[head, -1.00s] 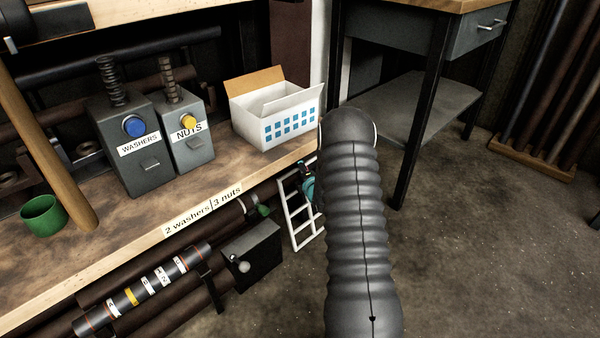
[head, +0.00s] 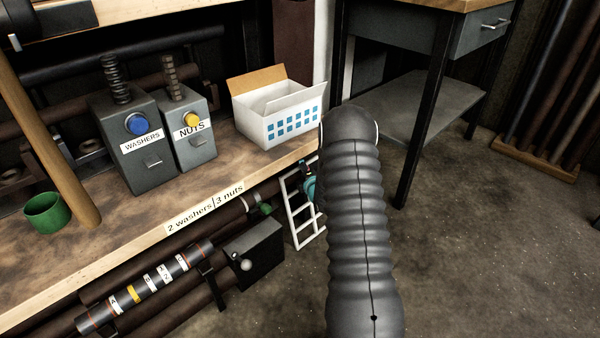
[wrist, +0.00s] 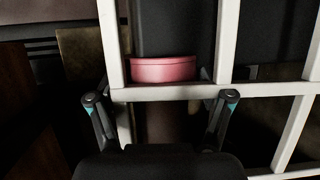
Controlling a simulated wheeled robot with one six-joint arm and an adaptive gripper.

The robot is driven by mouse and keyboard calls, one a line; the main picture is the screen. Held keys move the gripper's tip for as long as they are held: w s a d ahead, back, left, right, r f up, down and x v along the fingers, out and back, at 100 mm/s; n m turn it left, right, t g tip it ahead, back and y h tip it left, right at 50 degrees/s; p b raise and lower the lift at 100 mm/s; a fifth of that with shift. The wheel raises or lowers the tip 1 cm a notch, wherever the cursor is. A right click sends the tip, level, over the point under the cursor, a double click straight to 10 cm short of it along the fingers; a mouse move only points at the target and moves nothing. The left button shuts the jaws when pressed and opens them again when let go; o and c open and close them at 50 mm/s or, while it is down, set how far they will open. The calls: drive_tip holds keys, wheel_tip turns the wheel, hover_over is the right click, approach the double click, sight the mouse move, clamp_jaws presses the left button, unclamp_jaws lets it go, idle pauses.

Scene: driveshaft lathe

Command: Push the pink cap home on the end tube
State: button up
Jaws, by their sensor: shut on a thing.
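The pink cap (wrist: 163,69) shows in the wrist view just above a white crossbar, which hides its lower part. A wide dark body (wrist: 178,30), perhaps the end tube, is right behind and above the cap. I cannot tell how far the cap is seated on it. My gripper (wrist: 163,82) has one finger on each side of the cap and is shut on it. Its fingertips are largely hidden by the white bars. In the head view my arm covers the cap, and only a teal bit of my gripper (head: 309,188) shows by the white frame.
The white frame (head: 291,212) stands close around my gripper at the bench end. The bench holds a washers dispenser (head: 140,150), a nuts dispenser (head: 190,140), a white carton (head: 285,128) and a green cup (head: 46,213). A dark table (head: 415,105) stands behind. Floor is open at right.

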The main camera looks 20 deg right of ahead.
drive_tip(key=shift+s+a, duration=0.2)
drive_tip(key=shift+a, duration=0.3)
drive_tip(key=shift+s+a, duration=0.15)
drive_tip(key=shift+a, duration=0.3)
idle(1.2)
drive_tip(key=o, duration=0.8)
drive_tip(key=shift+o, duration=0.2)
drive_tip(key=shift+s, duration=0.1)
drive_tip(key=shift+s+r, duration=0.1)
drive_tip(key=shift+s, duration=0.2)
drive_tip(key=v, duration=1.1)
drive_tip(key=shift+s, duration=0.1)
